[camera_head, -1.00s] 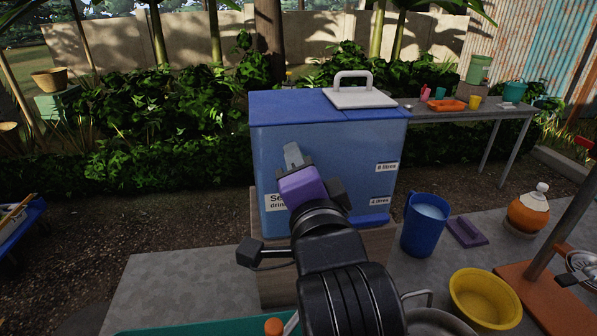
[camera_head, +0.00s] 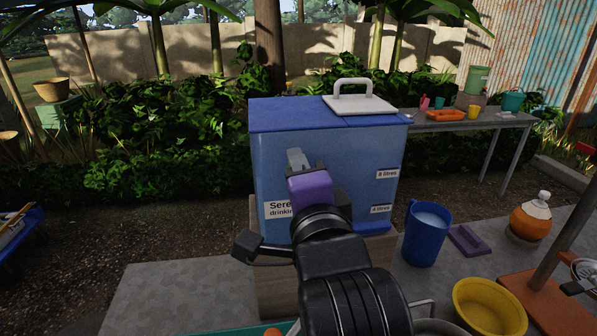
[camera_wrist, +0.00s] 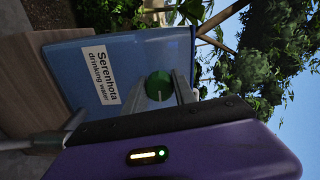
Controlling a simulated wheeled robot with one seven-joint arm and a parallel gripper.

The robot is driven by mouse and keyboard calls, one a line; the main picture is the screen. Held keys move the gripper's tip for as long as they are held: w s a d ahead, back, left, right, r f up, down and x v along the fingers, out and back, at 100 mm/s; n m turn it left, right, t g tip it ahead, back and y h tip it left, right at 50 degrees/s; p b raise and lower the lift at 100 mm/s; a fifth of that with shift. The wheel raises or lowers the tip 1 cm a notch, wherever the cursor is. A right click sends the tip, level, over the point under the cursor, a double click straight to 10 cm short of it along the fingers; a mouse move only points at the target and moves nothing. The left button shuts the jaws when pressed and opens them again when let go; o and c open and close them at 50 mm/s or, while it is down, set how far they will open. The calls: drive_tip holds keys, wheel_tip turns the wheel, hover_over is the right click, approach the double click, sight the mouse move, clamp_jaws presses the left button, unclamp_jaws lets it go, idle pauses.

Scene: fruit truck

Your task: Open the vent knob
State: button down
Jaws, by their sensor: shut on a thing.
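A blue water tank (camera_head: 340,165) with a white-handled lid stands on a wooden stand. The vent knob (camera_wrist: 158,85) is a round green knob with a pale line, on the tank's front face above the label, in the wrist view. In the head view it is hidden behind my purple gripper. My gripper (camera_wrist: 177,84) has its grey fingers at the knob and is shut on it; the exact contact is partly hidden. In the head view my gripper (camera_head: 297,158) is up against the tank's front, beside the "Serenhota drinking water" label (camera_head: 279,210).
A blue jug (camera_head: 425,235), a purple block (camera_head: 466,240), an orange pot (camera_head: 530,218) and a yellow bowl (camera_head: 488,308) stand to the right. A grey table (camera_head: 490,122) with small items is behind. The grey surface at left (camera_head: 190,290) is clear.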

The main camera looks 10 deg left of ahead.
drive_tip(key=c, duration=1)
unclamp_jaws()
drive_tip(key=b+v, duration=0.1)
drive_tip(key=v, duration=0.6)
drive_tip(key=shift+s+d, duration=0.1)
drive_tip(key=shift+s, duration=0.3)
